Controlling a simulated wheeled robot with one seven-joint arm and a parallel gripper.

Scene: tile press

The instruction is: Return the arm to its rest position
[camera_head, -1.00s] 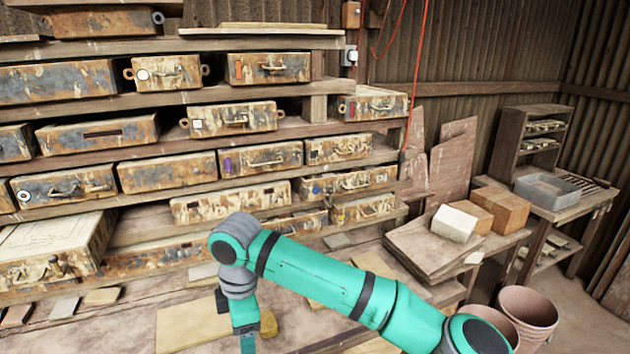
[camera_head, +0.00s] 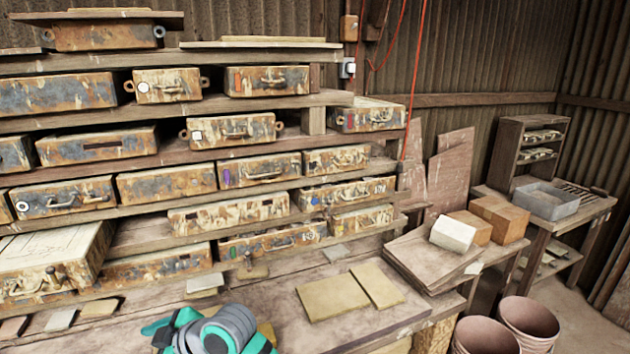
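My teal and grey arm (camera_head: 215,330) shows only at the bottom edge, left of the middle, folded low in front of the workbench (camera_head: 280,295). My gripper is not visible in this view, so its fingers and anything in them cannot be seen. A small yellowish piece sits partly hidden right beside the arm.
Two tan tiles (camera_head: 333,298) lie flat on the bench. Shelves of rusty moulds (camera_head: 262,170) stand behind it. Cardboard boxes (camera_head: 499,219) and a white block (camera_head: 453,229) rest on a right-hand stand. Buckets (camera_head: 528,321) stand on the floor at lower right.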

